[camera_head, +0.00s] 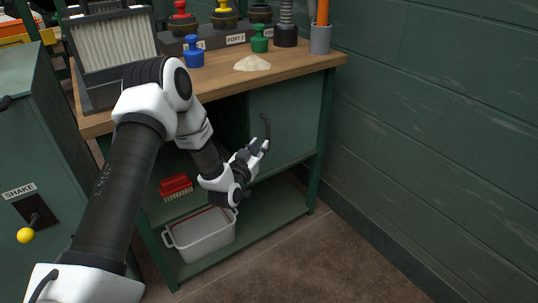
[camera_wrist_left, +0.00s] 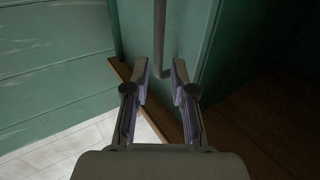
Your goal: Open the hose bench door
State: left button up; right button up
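The hose bench (camera_head: 305,66) has a wooden top and a green frame. Its green door panel (camera_head: 290,115) covers the right part of the cupboard; the space left of it is dark and uncovered. A dark bar handle (camera_head: 267,127) stands on the door near its left edge. My left gripper (camera_head: 262,146) is at the handle's lower end. In the left wrist view the gripper (camera_wrist_left: 160,74) has its fingers apart, with the handle (camera_wrist_left: 159,35) showing between and beyond the fingertips. I cannot tell whether they touch it. My right gripper is out of view.
A grey bin (camera_head: 205,235) stands on the lower shelf, with a red brush (camera_head: 176,184) above it. Blue (camera_head: 193,55) and green (camera_head: 259,40) fittings and a powder heap (camera_head: 253,63) are on the bench top. A green wall (camera_head: 440,130) closes the right side.

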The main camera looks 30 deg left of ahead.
aim_at(267, 133)
pick_arm(q)
jog(key=w, duration=0.2)
jog(key=w+b, duration=0.1)
jog(key=w, duration=0.1)
jog(key=w+a, duration=0.1)
jog(key=w, duration=0.1)
jog(key=shift+w+r+b, duration=0.1)
jog(key=shift+w+b, duration=0.25)
jog(key=shift+b, duration=0.05)
jog(key=shift+w+a+r, duration=0.15)
jog(key=shift+w, duration=0.2)
grip_shut()
